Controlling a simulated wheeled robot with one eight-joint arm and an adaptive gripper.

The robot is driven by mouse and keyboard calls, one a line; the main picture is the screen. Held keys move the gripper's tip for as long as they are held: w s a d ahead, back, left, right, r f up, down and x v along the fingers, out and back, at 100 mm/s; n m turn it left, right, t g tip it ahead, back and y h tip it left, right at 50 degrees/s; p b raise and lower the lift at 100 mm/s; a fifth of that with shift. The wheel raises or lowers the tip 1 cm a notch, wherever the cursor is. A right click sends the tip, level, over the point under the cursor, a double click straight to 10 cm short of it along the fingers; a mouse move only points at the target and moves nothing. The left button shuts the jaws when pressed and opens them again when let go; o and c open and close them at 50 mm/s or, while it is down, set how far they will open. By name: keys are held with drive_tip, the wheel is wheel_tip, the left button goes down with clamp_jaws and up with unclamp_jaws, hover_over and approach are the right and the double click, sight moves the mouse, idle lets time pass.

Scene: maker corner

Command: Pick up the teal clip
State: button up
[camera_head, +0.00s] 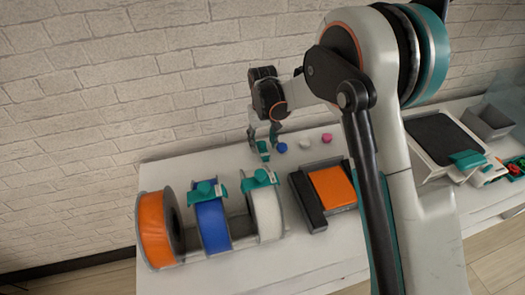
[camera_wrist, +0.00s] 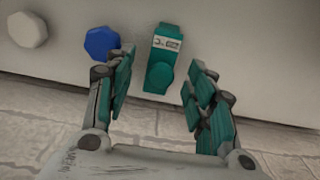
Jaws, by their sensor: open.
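A teal clip (camera_wrist: 162,60) with a white label lies on the white table, near the table's edge by the brick wall. In the head view the teal clip (camera_head: 263,150) shows just below my gripper (camera_head: 264,138). In the wrist view my gripper (camera_wrist: 158,88) is open, with one finger on each side of the clip's near end. The clip appears between and ahead of the fingertips. I cannot tell whether a finger touches it. Two more teal clips sit on the spools, one on the blue spool (camera_head: 212,222) and one on the white spool (camera_head: 267,212).
A blue knob (camera_wrist: 98,43) lies close beside the clip, near one finger. A white knob (camera_wrist: 27,29) and a pink knob (camera_head: 326,137) lie further along. An orange spool (camera_head: 154,230) and a black-and-orange box (camera_head: 333,187) stand on the table (camera_head: 330,250). The brick wall is close behind.

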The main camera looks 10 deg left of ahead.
sight(263, 148)
wheel_tip(263, 148, down, 3)
drive_tip(key=shift+r+b, duration=0.15)
drive_tip(key=shift+b, duration=0.2)
drive_tip(key=shift+c, duration=0.2)
drive_tip(key=c, duration=0.8)
drive_tip(key=shift+r, duration=0.15)
